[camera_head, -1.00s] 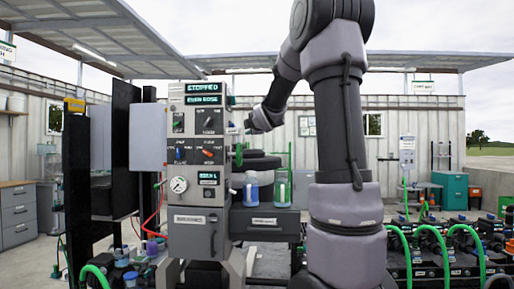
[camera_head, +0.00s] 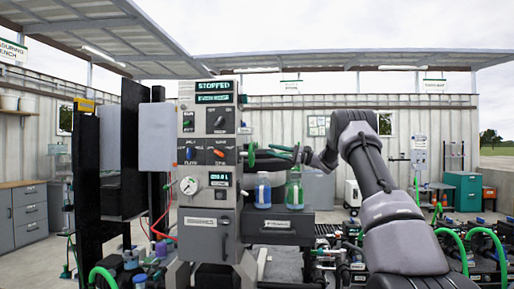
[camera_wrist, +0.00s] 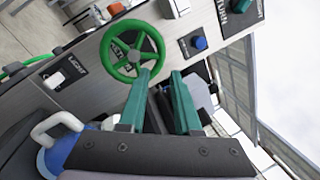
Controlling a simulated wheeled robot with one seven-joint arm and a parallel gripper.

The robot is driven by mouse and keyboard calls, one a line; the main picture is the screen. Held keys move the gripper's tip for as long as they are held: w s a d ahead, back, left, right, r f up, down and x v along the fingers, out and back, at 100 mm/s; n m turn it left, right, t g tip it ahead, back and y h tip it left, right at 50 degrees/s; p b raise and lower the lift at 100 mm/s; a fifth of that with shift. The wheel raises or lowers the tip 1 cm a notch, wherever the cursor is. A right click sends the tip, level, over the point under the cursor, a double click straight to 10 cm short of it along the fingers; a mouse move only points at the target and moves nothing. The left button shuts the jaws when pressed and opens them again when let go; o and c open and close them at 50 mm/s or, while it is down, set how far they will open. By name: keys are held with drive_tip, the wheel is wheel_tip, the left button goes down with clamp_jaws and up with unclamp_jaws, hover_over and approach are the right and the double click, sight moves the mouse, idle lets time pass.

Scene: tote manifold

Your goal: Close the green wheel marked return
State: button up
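The green wheel (camera_wrist: 132,50) with spokes is on the grey panel in the wrist view, upper left of my fingertips. Lettering shows behind its spokes but is partly covered. In the head view the wheel (camera_head: 251,156) shows nearly edge-on at the right side of the control cabinet. My gripper (camera_wrist: 160,73) has two green fingers, apart with nothing between them. The left fingertip overlaps the wheel's lower right rim in the picture; I cannot tell if it touches. In the head view my gripper (camera_head: 282,152) points left at the wheel, just right of it.
A blue jug (camera_head: 263,192) and a green-banded jug (camera_head: 294,193) stand on a dark shelf below my gripper. Blue (camera_wrist: 199,43) and orange (camera_wrist: 116,9) knobs and a white light switch (camera_wrist: 55,79) are near the wheel. Pumps with green hoses fill the right.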

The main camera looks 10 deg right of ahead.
drive_tip(key=x, duration=0.9)
drive_tip(key=shift+w+a+r, duration=0.1)
drive_tip(key=shift+a+r, duration=0.05)
drive_tip(key=shift+a, duration=0.1)
clamp_jaws()
